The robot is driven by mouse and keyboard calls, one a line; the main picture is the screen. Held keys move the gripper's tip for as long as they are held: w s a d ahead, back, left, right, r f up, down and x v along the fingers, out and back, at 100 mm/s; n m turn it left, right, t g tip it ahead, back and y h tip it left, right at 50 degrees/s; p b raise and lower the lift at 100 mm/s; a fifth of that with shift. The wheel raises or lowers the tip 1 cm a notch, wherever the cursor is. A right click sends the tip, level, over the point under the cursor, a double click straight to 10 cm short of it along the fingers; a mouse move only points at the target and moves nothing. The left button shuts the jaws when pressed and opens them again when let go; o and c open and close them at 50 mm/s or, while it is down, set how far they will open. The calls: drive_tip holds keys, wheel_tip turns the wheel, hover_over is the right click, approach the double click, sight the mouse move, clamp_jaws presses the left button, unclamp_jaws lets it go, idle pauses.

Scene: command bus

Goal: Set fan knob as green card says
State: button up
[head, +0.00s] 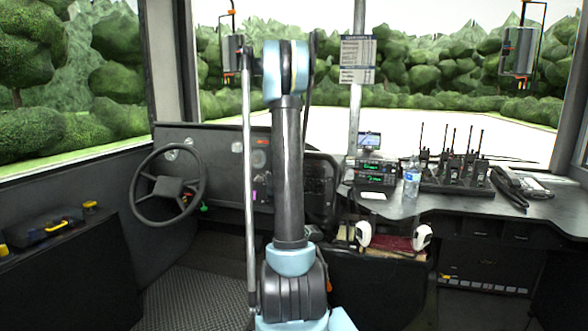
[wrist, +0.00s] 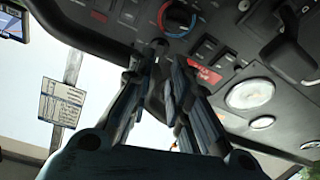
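The fan knob (wrist: 178,18) looks like a dark round dial with a red and blue ring, at the top of the wrist view on the black dash panel. I cannot read where it points. My gripper (wrist: 167,55) reaches toward the panel just below the knob in that view, apart from it. Its two fingers have a narrow gap and nothing shows between them. In the head view my arm stands in front of the dash and hides the gripper. I cannot make out a green card. A white printed sheet (head: 357,60) hangs by the windshield post and also shows in the wrist view (wrist: 62,103).
The steering wheel (head: 170,186) is left of my arm. Red-marked switches (wrist: 204,72) and round gauges (wrist: 250,94) lie near the gripper.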

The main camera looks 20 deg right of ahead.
drive_tip(key=shift+v, duration=2.35)
drive_tip(key=s+a+f+g+y, duration=0.1)
drive_tip(key=s+a+g, duration=0.2)
drive_tip(key=s, duration=0.7)
drive_tip(key=s+a+f+g+y, duration=0.1)
drive_tip(key=s+a+g, duration=0.15)
drive_tip(key=s, duration=0.75)
drive_tip(key=s+a+f+n+g+y, duration=0.1)
drive_tip(key=s+a+f+g+y, duration=0.1)
drive_tip(key=s+a, duration=0.3)
drive_tip(key=s+a+f+n+g+y, duration=0.1)
drive_tip(key=s+a+f, duration=0.4)
drive_tip(key=s, duration=0.8)
drive_tip(key=s+a+f+n+g+y, duration=0.1)
drive_tip(key=s+a+f+g+y, duration=0.2)
drive_tip(key=s, duration=0.6)
drive_tip(key=a+f, duration=0.1)
drive_tip(key=a, duration=0.1)
drive_tip(key=shift+a+n+y, duration=0.4)
